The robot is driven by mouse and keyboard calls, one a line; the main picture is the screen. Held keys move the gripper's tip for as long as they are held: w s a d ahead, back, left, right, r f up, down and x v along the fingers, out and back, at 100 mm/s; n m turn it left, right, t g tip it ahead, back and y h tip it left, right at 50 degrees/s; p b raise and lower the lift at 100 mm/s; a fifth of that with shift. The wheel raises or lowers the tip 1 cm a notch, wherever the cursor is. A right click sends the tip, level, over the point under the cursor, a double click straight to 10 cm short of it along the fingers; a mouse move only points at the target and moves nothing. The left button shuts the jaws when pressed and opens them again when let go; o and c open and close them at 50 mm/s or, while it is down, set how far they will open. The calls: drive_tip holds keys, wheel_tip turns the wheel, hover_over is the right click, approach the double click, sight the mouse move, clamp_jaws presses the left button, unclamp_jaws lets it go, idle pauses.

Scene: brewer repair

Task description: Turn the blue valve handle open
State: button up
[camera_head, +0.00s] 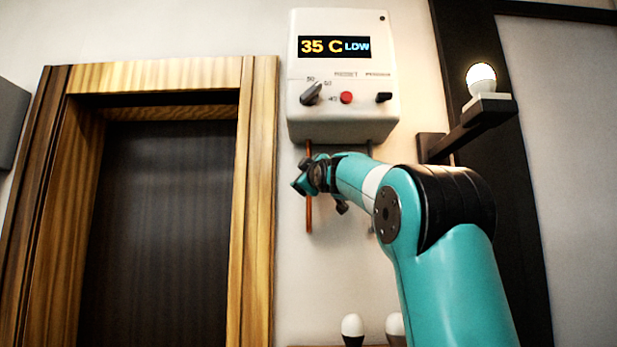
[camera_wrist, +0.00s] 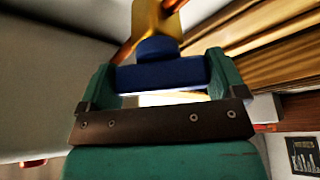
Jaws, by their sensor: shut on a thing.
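The blue valve handle (camera_wrist: 160,74) sits between the two teal fingers of my gripper (camera_wrist: 162,68) in the wrist view. The gripper is shut on it, with one finger at each end of the handle. A brass valve body (camera_wrist: 155,25) is just beyond the handle, on a copper pipe (camera_wrist: 125,50). In the head view my gripper (camera_head: 303,182) is at the copper pipe (camera_head: 309,215) under the white brewer (camera_head: 343,75). There the gripper and wrist hide the blue handle.
The brewer display reads "35 C LOW". Below it are a grey dial (camera_head: 311,94), a red button (camera_head: 346,97) and a black switch (camera_head: 383,97). A lit bulb (camera_head: 481,79) stands on a bracket at right. A wooden door frame (camera_head: 257,200) is at left.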

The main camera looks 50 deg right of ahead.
drive_tip(key=n+y, duration=0.1)
drive_tip(key=n, duration=0.4)
drive_tip(key=shift+y+p, duration=0.3)
drive_tip(key=shift+y, duration=0.1)
drive_tip(key=shift+f+n+g+y+p, duration=0.1)
drive_tip(key=shift+n+g+y+p, duration=0.55)
drive_tip(key=shift+n, duration=1.05)
drive_tip(key=shift+g, duration=0.25)
drive_tip(key=o, duration=0.6)
drive_tip(key=shift+o, duration=0.2)
drive_tip(key=shift+b, duration=0.3)
drive_tip(key=b+v, duration=0.6)
drive_tip(key=v, duration=1.1)
drive_tip(key=shift+s+a+b, duration=0.15)
drive_tip(key=shift+s+b, duration=0.05)
drive_tip(key=shift+b, duration=0.15)
drive_tip(key=shift+f, duration=0.15)
